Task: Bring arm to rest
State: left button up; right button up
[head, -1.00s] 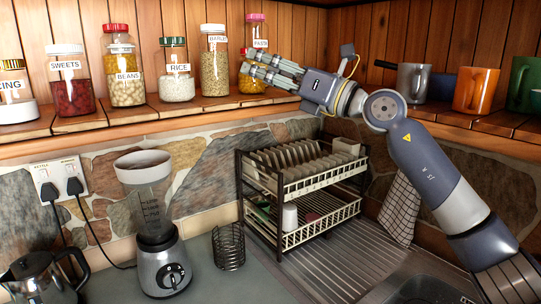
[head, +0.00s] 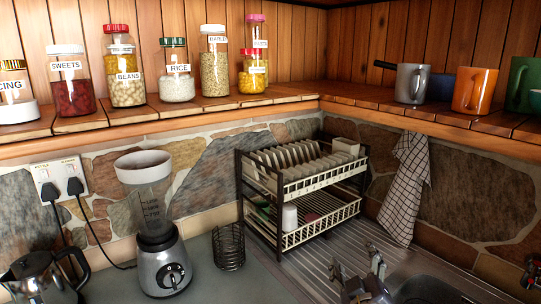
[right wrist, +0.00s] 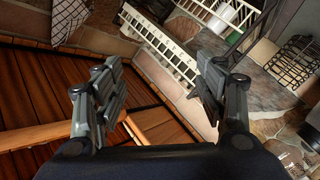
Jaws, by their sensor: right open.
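My right gripper (head: 358,262) is low in the head view, over the metal draining board beside the sink, with its fingers pointing up. In the right wrist view its two fingers (right wrist: 163,90) stand wide apart with nothing between them. The gripper is open and empty. Most of the right arm is out of the head view. My left gripper does not show.
The wooden shelf (head: 207,103) holds several jars at left and mugs at right. A dish rack (head: 285,190) stands just behind the gripper. A blender (head: 160,262), wire holder (head: 228,247), kettle (head: 40,280), hanging cloth (head: 404,190) and sink (head: 430,290) are around.

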jog(key=s+d+f+m+g, duration=0.25)
jog(key=s+f+g, duration=0.45)
jog(key=s+f, duration=0.75)
jog(key=s+f+m+g+y, duration=0.1)
jog(key=s+f+g, duration=0.15)
jog(key=s, duration=0.45)
jog(key=s+a+f+m+g, duration=0.1)
jog(key=s+f+g, duration=0.1)
jog(key=s+f, duration=0.3)
jog(key=s+f+m+g+y, duration=0.1)
jog(key=s+f+g, duration=0.1)
jog(key=s, duration=0.6)
notch_tip(320, 180, down, 31)
jog(key=s+g+b, duration=0.2)
jog(key=b, duration=0.1)
jog(key=s+d+f+b, duration=0.2)
jog(key=s+f, duration=1.4)
jog(key=f, duration=0.1)
jog(key=shift+d+n+g, duration=0.35)
jog(key=shift+n, duration=0.1)
jog(key=shift+f, duration=0.1)
